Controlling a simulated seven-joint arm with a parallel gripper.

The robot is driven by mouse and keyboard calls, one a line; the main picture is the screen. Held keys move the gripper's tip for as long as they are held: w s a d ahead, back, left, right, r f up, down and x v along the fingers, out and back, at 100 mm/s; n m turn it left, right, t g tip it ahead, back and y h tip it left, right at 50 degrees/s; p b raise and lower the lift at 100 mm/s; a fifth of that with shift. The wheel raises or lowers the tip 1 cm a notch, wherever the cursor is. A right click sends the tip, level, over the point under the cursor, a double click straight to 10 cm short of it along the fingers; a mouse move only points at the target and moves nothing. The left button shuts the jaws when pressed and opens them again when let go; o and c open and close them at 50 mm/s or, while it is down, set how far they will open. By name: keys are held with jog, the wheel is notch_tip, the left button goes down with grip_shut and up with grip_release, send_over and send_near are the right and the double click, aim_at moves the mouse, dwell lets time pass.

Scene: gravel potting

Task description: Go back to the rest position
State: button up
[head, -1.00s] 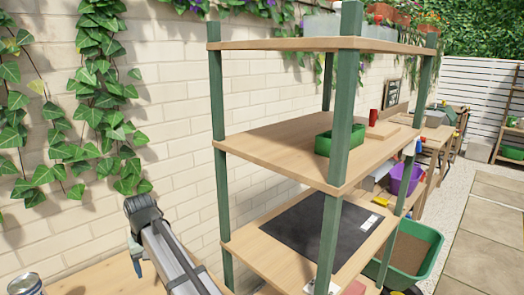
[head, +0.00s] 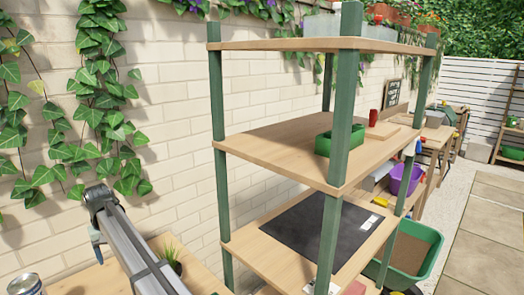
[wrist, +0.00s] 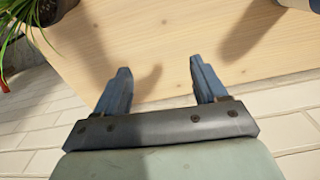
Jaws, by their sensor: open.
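My gripper (wrist: 160,85) is open in the wrist view, its two blue fingers apart with nothing between them. It hangs over the edge of a wooden bench top (wrist: 150,40), with the brick wall (wrist: 40,125) below it in the picture.
A potted grassy plant (head: 171,256) stands on the bench right of my arm; it also shows in the wrist view (wrist: 22,22). A tin (head: 26,284) stands at the lower left. A green-post shelf (head: 270,148) with a green tray (head: 323,144) stands to the right.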

jog(key=s+a+f, duration=0.1)
jog(key=s+a, duration=0.2)
jog(key=a, duration=0.4)
jog(key=shift+s+f+n, duration=0.15)
jog(key=shift+s+n, duration=0.25)
dwell(0.9)
